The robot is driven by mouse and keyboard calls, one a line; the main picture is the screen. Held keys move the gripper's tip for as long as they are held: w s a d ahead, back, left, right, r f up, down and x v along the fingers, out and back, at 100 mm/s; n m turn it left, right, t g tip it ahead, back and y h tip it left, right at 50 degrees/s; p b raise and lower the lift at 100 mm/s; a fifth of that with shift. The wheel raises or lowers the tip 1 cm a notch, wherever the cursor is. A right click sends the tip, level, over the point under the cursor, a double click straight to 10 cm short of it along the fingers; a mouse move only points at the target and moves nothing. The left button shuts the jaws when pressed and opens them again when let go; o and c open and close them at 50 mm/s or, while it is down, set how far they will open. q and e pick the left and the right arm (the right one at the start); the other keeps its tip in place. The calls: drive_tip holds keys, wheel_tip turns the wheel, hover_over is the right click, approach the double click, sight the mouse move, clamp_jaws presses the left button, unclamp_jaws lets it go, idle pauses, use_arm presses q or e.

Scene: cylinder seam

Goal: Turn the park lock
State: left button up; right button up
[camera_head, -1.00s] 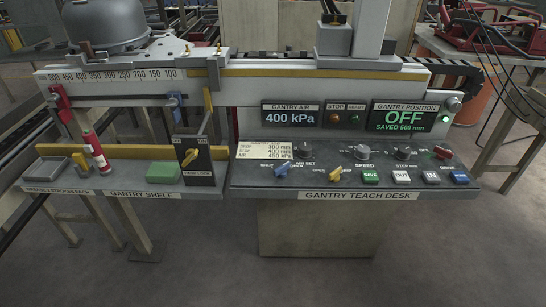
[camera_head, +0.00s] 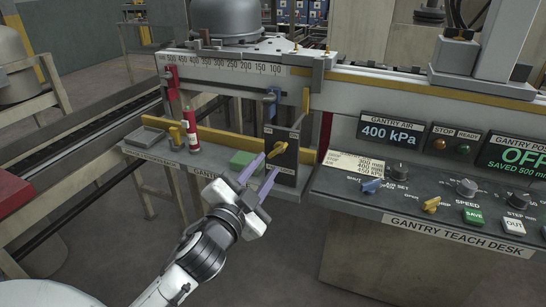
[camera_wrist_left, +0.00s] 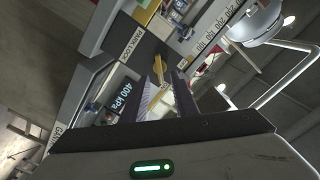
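The park lock is a dark upright box (camera_head: 288,165) at the right end of the gantry shelf, with a yellow knob (camera_head: 277,149) on its front face. In the head view the knob is tilted. My left gripper (camera_head: 268,167) is open, with two purple fingers apart and pointing at the box. Its fingertips are just in front of and below the knob, and I cannot tell whether they touch it. In the left wrist view the yellow knob (camera_wrist_left: 157,75) appears ahead of the fingers, near the "PARK LOCK" label (camera_wrist_left: 130,45). My right gripper is not in view.
On the gantry shelf are a green block (camera_head: 242,159), a red-and-white cylinder (camera_head: 190,130) and a grey tray (camera_head: 146,138). The teach desk (camera_head: 420,205) stands close on the right. A scaled beam (camera_head: 235,68) runs behind the shelf.

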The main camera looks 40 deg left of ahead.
sight(276, 154)
use_arm(q)
drive_tip(key=x, duration=0.5)
drive_tip(key=shift+w, duration=0.4)
clamp_jaws()
drive_tip(key=shift+f, duration=0.15)
idle(0.9)
